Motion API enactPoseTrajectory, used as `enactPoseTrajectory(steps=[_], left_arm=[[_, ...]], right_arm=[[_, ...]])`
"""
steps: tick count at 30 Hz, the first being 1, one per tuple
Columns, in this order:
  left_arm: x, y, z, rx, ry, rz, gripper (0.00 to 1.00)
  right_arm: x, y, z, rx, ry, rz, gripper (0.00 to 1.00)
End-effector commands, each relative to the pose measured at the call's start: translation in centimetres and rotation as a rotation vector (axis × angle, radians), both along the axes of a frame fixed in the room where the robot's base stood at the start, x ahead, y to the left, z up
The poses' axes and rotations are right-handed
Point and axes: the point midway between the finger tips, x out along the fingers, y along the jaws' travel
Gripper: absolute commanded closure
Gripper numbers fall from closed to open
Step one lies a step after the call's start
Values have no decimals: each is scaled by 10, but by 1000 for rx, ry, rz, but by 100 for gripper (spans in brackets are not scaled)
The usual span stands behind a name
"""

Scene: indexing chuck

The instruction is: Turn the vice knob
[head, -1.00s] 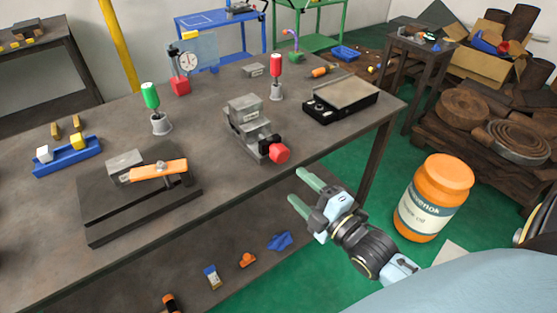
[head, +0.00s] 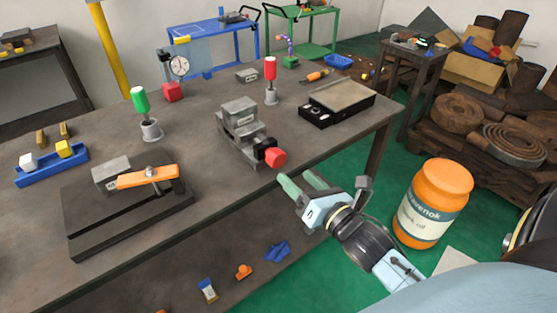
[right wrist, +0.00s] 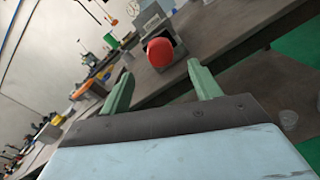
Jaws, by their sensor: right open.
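The grey vice (head: 240,130) stands on the table near its front right edge. Its red knob (head: 276,158) faces the front edge, on a black collar. My right gripper (head: 302,181) is just in front of and below the knob in the head view, with green fingers apart and nothing between them. In the right wrist view the red knob (right wrist: 161,52) shows ahead, between and beyond the two open fingertips (right wrist: 162,84), not visibly touched. The vice body (right wrist: 152,20) is behind it. My left gripper is not in view.
On the table (head: 200,200) are an orange-handled clamp fixture (head: 148,178), a blue holder (head: 52,166), a red-topped post (head: 270,75), a green-topped post (head: 143,110) and a black tray (head: 338,103). An orange jar (head: 433,200) stands right of my right arm.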

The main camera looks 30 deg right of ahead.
Motion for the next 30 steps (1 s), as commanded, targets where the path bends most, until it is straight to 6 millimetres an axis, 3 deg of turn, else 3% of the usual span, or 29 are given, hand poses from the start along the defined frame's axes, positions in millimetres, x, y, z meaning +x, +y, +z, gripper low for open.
enactPoseTrajectory(steps=[6,13,27,30], left_arm=[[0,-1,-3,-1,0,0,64],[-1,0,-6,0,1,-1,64],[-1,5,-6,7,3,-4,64],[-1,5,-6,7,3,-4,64]], right_arm=[[41,2,0,1,-4,1,37],[72,3,0,2,-1,0,37],[84,4,0,2,1,1,37],[84,4,0,2,1,1,50]])
